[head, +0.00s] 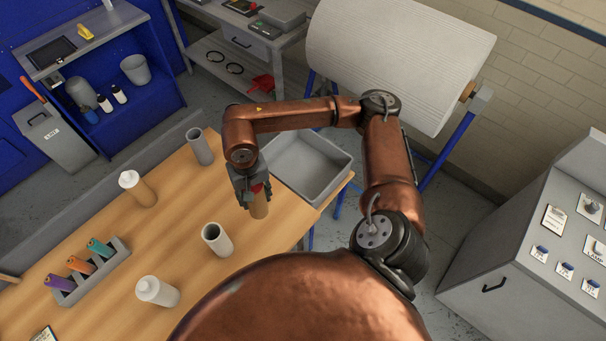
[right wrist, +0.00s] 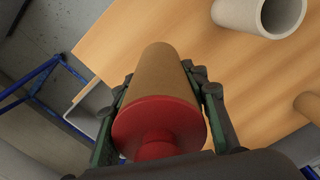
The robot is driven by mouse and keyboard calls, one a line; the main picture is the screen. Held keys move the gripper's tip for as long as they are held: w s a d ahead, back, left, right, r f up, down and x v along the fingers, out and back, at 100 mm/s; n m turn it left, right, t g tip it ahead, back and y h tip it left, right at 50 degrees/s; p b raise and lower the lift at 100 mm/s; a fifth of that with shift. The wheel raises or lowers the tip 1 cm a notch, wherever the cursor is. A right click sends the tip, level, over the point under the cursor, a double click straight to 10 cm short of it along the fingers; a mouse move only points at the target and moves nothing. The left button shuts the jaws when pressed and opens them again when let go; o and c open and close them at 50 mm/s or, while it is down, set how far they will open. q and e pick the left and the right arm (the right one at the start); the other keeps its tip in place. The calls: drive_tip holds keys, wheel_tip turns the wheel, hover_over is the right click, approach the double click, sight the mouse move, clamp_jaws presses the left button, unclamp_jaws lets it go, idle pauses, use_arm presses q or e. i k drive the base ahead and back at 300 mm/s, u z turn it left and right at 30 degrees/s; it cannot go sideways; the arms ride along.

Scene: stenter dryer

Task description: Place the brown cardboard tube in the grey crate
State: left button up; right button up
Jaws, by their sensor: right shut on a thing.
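The brown cardboard tube (head: 259,208) is upright in my right gripper (head: 250,191), over the wooden table close to the near left corner of the grey crate. In the right wrist view the gripper (right wrist: 160,105) has one finger on each side of the tube (right wrist: 160,72), and a red end piece with a knob faces the camera. I cannot tell whether the tube's lower end touches the table. The grey crate (head: 327,190) is open, looks empty and sits to the right of the gripper. Part of it shows in the wrist view (right wrist: 84,108). My left gripper is out of view.
A dark grey tube (head: 200,147), a pale tube (head: 217,240), a white-topped tan piece (head: 139,190) and a white bottle (head: 157,291) stand on the table. A rack (head: 90,275) holds coloured cones. A large white roll (head: 400,60) is behind the crate.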

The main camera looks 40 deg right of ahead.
sight(300, 176)
drive_tip(key=k, duration=1)
drive_tip(key=z, duration=1.65)
drive_tip(key=i, duration=1.8)
drive_tip(key=u, duration=2.4)
